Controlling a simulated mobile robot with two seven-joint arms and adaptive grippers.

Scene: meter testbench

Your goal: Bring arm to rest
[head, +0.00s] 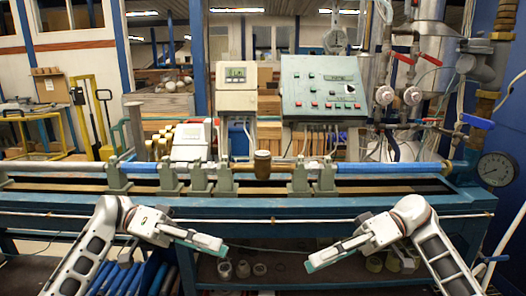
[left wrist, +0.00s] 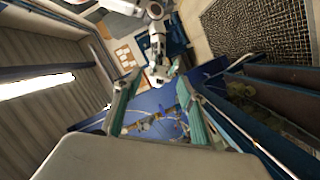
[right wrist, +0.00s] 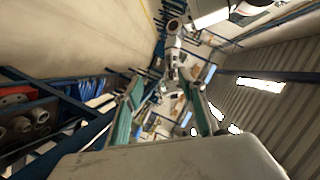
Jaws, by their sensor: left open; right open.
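My left gripper (head: 222,247) is in front of the testbench in the head view, pointing right and inward. Its teal finger pads stand apart in the left wrist view (left wrist: 158,105), with nothing held between them. My right gripper (head: 310,263) points left and inward, also in front of the bench. Its teal pads are spread in the right wrist view (right wrist: 163,110), with nothing held between them. The two grippers face each other with a clear gap between them. Both appear below the bench's top edge in the picture, and neither appears to touch anything.
The blue testbench (head: 270,207) runs across the head view, carrying a pipe line with a brass meter (head: 262,164). A green control panel (head: 323,89) stands behind it. A pressure gauge (head: 496,169) is at the right. Several round parts (head: 224,269) lie below the bench.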

